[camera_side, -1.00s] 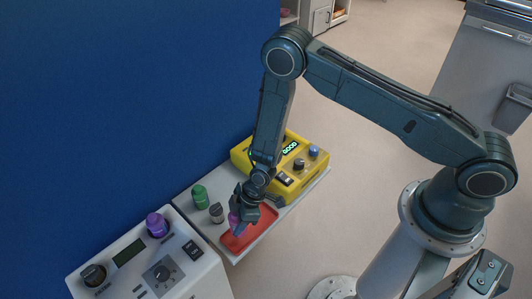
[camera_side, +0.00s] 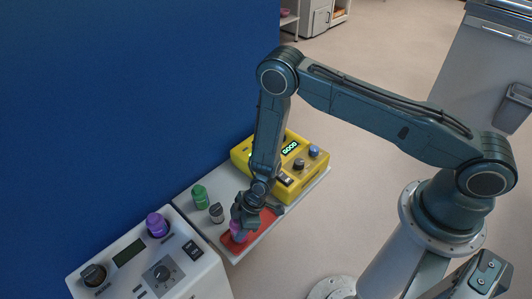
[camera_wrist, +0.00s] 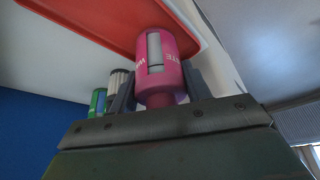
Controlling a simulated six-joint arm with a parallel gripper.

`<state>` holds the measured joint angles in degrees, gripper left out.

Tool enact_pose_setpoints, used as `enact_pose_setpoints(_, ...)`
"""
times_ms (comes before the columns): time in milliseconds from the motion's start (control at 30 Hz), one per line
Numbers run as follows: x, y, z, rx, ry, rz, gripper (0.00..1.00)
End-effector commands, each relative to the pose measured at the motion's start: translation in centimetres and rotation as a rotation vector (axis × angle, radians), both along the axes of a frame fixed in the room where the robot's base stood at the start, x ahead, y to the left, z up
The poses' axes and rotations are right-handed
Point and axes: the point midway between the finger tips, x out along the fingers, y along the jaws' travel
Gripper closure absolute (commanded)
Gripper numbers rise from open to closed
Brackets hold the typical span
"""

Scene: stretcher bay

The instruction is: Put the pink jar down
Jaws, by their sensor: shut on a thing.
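The pink jar (camera_wrist: 165,62) is between the fingers of my gripper (camera_wrist: 155,92) in the wrist view. It carries a pale label strip and white lettering. In the side view my gripper (camera_side: 240,224) is low over the red tray (camera_side: 261,222), and the pink jar (camera_side: 236,232) shows at its fingers. The jar is over the tray's near left part. I cannot tell whether it touches the tray. The red tray (camera_wrist: 105,18) also fills the top of the wrist view.
A green jar (camera_side: 200,197) and a small grey-capped jar (camera_side: 217,212) stand left of the tray. A yellow device (camera_side: 295,164) with a lit display stands behind it. A white console (camera_side: 146,264) with a purple jar (camera_side: 157,224) is at the lower left.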

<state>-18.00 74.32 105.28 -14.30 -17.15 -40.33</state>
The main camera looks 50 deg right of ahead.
Motion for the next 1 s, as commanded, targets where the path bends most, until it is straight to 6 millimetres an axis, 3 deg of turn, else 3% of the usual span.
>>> enact_pose_setpoints(167,0.0,0.0,-0.3,0.0,0.0,0.0,0.77)
enact_pose_setpoints(200,0.0,0.0,-0.3,0.0,0.0,0.0,0.46)
enact_pose_setpoints(300,0.0,0.0,-0.3,0.0,0.0,0.0,0.3)
enact_pose_setpoints(733,0.0,0.0,0.0,0.0,0.0,0.0,0.3)
enact_pose_setpoints(1000,-0.4,-0.6,1.9,0.0,0.0,-0.001,0.3)
